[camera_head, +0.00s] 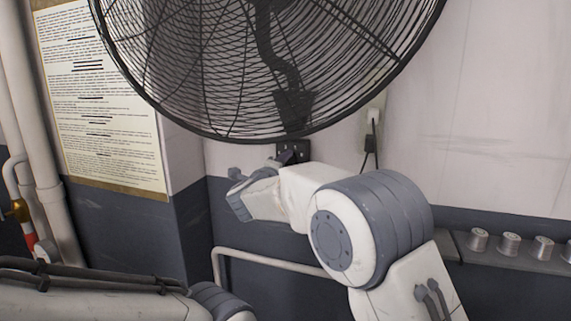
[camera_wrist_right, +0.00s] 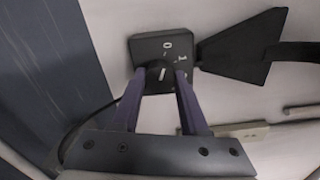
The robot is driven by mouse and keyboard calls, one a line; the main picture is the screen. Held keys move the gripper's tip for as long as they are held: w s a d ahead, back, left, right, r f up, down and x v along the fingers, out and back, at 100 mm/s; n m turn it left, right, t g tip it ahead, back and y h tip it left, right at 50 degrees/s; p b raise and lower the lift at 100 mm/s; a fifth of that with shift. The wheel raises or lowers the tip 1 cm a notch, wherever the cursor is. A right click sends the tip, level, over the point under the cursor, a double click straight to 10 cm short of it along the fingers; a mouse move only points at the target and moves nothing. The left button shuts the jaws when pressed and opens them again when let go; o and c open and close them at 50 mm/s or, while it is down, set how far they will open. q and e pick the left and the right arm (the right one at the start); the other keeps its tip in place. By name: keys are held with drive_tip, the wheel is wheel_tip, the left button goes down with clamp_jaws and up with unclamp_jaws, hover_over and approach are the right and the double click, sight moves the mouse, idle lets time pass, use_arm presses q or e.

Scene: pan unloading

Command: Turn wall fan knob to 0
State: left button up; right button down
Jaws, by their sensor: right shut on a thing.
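The wall fan (camera_head: 265,60) is a large black caged fan at the top of the head view. Its dark control box (camera_head: 291,148) is on the wall just below the cage. In the wrist view the control box (camera_wrist_right: 148,48) shows white marks, with 0 and 1 legible. The round black knob (camera_wrist_right: 160,74) sits between the purple-grey fingers of my right gripper (camera_wrist_right: 163,82), which is shut on it. A white line shows on the knob; which mark it points at is unclear. In the head view my right wrist partly hides the box and knob. My left gripper is out of view.
A black plug and cable (camera_head: 371,142) hang from a wall socket right of the box. A pale pipe rail (camera_head: 265,257) runs below my right arm. Several cans (camera_head: 478,239) stand on a ledge at the right. A notice (camera_head: 100,110) hangs left.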

drive_tip(key=shift+c, duration=2.1)
unclamp_jaws()
drive_tip(key=b+v, duration=0.3)
drive_tip(key=v, duration=0.7)
drive_tip(key=shift+s, duration=0.25)
